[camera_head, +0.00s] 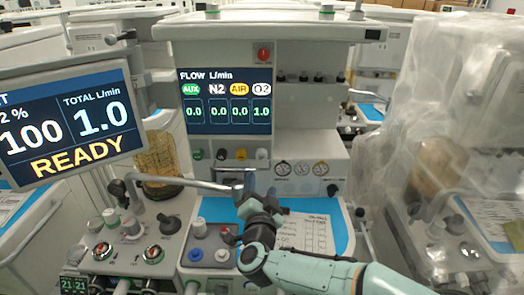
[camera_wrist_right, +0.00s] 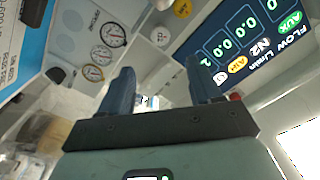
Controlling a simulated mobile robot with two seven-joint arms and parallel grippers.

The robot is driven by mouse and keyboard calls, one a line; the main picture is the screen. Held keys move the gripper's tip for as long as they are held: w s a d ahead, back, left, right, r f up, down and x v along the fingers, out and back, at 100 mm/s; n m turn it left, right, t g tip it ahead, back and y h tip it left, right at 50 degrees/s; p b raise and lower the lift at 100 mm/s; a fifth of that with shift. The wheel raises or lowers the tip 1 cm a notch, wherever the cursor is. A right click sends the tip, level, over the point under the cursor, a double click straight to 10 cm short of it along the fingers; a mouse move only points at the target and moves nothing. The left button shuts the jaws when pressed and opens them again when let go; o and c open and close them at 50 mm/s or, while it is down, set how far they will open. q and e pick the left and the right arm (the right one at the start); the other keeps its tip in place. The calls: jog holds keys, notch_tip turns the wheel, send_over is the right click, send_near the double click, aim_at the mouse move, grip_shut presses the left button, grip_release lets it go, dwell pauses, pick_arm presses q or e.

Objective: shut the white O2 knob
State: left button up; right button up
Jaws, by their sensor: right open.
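The white O2 knob (camera_head: 262,154) is at the right end of a row of flow knobs under the flow display (camera_head: 224,101). The display reads 1.0 under O2 and 0.0 under AUX, N2 and AIR. The white knob also shows in the right wrist view (camera_wrist_right: 160,36), beyond the fingers and beside the yellow knob (camera_wrist_right: 182,8). My right gripper (camera_head: 260,189) is below the knob in the head view. Its two dark blue fingers (camera_wrist_right: 161,82) are apart, with nothing held between them. My left gripper is not in view.
The yellow AIR knob (camera_head: 241,154) is close on the left of the white one. Several round gauges (camera_head: 301,168) are at the right. A grey metal bar (camera_head: 190,184) reaches in from the left near my gripper. A paper sheet (camera_head: 310,232) lies on the blue worktop.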

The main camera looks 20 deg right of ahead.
aim_at(262, 157)
jog(key=p+x, duration=0.1)
jog(key=x, duration=1.2)
jog(key=shift+c, duration=0.3)
jog(key=c, duration=1)
